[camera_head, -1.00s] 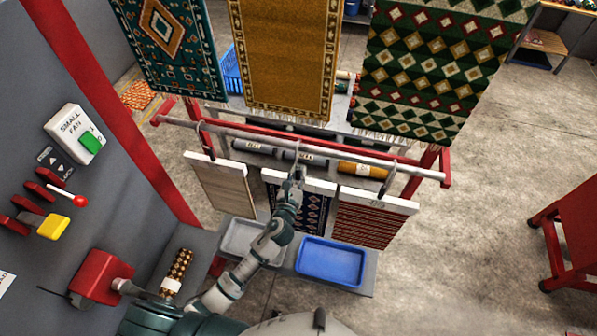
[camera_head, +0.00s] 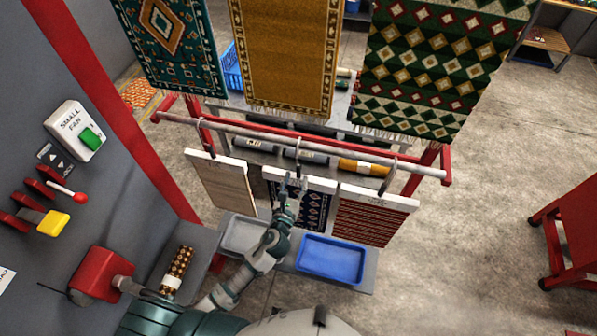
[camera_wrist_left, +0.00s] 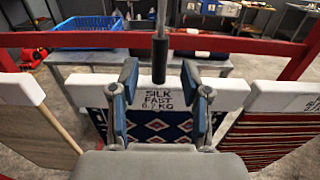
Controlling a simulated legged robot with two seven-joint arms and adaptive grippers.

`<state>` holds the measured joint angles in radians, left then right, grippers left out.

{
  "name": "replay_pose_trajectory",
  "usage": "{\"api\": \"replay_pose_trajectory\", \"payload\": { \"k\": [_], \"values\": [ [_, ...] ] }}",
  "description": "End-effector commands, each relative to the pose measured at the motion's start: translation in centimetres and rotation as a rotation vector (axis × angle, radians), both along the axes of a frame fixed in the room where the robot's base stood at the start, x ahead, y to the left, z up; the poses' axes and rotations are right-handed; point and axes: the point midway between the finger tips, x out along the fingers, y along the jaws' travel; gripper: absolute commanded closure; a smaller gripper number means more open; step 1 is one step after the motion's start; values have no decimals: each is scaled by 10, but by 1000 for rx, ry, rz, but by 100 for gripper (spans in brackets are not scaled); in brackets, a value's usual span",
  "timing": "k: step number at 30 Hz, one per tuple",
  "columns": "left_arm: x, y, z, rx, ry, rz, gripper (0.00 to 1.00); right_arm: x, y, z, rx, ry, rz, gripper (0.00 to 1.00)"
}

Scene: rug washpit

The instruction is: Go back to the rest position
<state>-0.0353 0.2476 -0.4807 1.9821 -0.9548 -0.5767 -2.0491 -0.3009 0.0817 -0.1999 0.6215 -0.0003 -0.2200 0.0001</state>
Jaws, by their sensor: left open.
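My left gripper (camera_head: 290,184) is open and empty. It is in front of the white top bar of the middle hanging sample, a dark blue patterned rug (camera_head: 314,207). In the left wrist view its two fingers (camera_wrist_left: 158,100) stand apart in front of that bar, which is lettered "SILK FAST" (camera_wrist_left: 166,98). A dark hook stem (camera_wrist_left: 160,50) shows between and beyond the fingers. I cannot tell whether the fingers touch the bar. My right gripper is not in view.
Samples hang from a grey rail (camera_head: 300,142): a beige one (camera_head: 225,184) left, a red striped one (camera_head: 368,221) right. Below are a grey tray (camera_head: 243,236) and a blue tray (camera_head: 331,259). A wall panel with a red lever (camera_head: 80,198) stands left.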

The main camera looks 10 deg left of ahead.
Motion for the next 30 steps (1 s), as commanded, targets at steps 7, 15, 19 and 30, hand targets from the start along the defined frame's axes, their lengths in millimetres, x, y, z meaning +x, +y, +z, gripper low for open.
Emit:
{"api": "replay_pose_trajectory", "payload": {
  "k": [7, 15, 19, 30],
  "values": [
    [-53, 2, -2, 0, 3, 0, 53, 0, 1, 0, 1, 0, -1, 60],
    [-75, 2, 0, 0, 0, 0, 53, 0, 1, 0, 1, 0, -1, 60],
    [-74, 3, -12, -24, 22, 0, 53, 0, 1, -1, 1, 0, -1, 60],
    [-95, 33, -263, -704, 500, 196, 53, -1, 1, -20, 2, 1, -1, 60]
  ]
}}
